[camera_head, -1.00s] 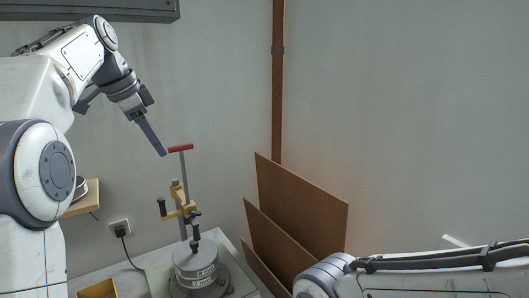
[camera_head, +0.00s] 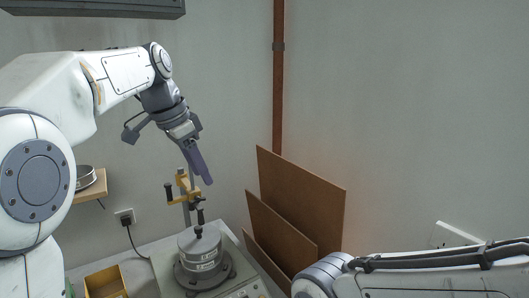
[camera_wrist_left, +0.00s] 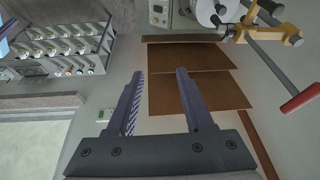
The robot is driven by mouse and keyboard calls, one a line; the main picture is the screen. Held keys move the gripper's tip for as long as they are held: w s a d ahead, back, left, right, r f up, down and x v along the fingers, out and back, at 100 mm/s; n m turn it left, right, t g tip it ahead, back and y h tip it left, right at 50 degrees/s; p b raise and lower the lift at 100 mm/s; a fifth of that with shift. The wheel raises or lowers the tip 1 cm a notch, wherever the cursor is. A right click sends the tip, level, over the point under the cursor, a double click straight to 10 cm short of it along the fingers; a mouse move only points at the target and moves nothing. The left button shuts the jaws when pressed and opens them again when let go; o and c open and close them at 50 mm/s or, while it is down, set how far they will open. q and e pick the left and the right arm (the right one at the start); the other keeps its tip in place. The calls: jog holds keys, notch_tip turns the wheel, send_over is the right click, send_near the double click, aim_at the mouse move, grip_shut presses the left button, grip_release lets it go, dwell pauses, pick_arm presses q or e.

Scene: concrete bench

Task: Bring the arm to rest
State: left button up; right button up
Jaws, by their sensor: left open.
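My left gripper (camera_head: 207,181) hangs from my raised left arm, fingers pointing down and to the right. In the head view it appears in front of the upper part of a stand with a yellow clamp (camera_head: 183,190); I cannot tell the gap. In the left wrist view the two fingers (camera_wrist_left: 156,74) are apart with nothing between them. The stand's red handle (camera_wrist_left: 301,100) shows at the right of that view and is hidden in the head view. My right arm lies across the lower right; its gripper is out of view.
A metal pot (camera_head: 201,247) sits below the clamp on the bench. Brown boards (camera_head: 302,197) lean against the wall. A yellow box (camera_head: 104,284) and wooden shelf (camera_head: 91,190) are at left. A rack of small bottles (camera_wrist_left: 62,47) shows in the wrist view. The upper right is clear wall.

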pick_arm(q)
jog(key=s+d+f+n+g+b, duration=0.1)
jog(key=s+d+f+g+b, duration=0.15)
jog(key=s+d+f, duration=0.9)
jog(key=s+a+f+n+y+b, duration=0.1)
jog(key=s+a+f+n+b, duration=0.1)
jog(key=s+f, duration=1.5)
jog(key=shift+s+y+b, duration=0.4)
jog(key=shift+s+b, duration=0.3)
jog(key=shift+s, duration=0.1)
jog(key=shift+a+f+g, duration=0.1)
jog(key=shift+g, duration=0.15)
jog(key=shift+c, duration=0.4)
